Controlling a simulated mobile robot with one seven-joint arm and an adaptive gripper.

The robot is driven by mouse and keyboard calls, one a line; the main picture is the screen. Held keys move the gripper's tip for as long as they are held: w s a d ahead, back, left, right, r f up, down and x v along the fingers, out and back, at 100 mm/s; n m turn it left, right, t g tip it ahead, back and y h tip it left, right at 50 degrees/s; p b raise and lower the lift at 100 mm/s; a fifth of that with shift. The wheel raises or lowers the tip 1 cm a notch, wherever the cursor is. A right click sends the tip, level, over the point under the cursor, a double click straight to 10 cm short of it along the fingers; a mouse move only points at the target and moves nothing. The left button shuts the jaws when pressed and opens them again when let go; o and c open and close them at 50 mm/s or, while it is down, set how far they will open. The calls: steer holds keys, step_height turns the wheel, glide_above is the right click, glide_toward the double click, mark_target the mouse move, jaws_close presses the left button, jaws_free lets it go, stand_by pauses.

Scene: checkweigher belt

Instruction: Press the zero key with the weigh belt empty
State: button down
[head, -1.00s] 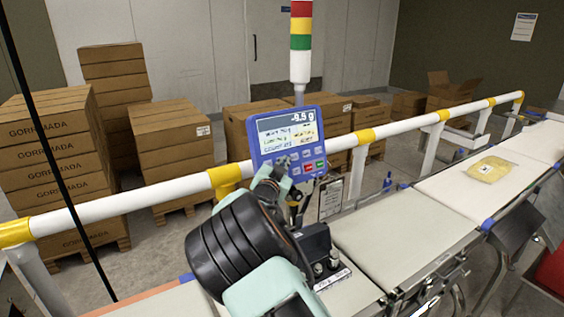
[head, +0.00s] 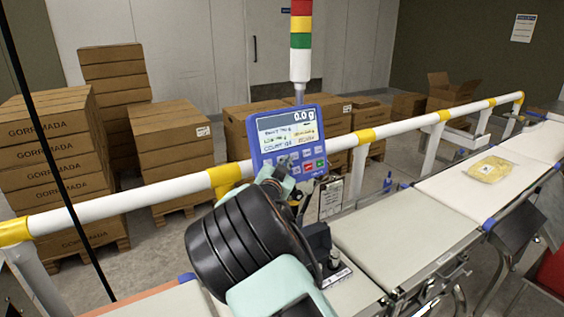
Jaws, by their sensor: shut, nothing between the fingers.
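The blue weigh indicator (head: 256,147) stands behind the belt and its display (head: 287,124) reads 0.0 g. Its keypad has white keys plus a red and a green key on the right; the lower left of the keypad is hidden behind my gripper. My gripper (head: 278,172) is shut and empty, its tip at the lower left of the keypad. I cannot tell whether the tip touches a key. The weigh belt (head: 400,238) is bare in its visible part. A yellow packet (head: 490,169) lies on the belt section farther right.
A white and yellow guard rail (head: 120,211) runs behind the belt. A light tower (head: 301,40) rises behind the indicator. A clipboard (head: 331,199) hangs right of my gripper. Stacked cartons (head: 170,150) stand beyond the rail.

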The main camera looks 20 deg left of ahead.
steer(key=s+d+b, duration=0.1)
steer(key=d, duration=0.1)
steer(key=s+d+r+b, duration=0.1)
steer(key=s, duration=0.1)
steer(key=shift+s+d+r, duration=0.1)
steer(key=shift+d+r, duration=0.05)
steer(key=shift+d, duration=0.2)
steer(key=shift+r, duration=0.1)
stand_by(0.6)
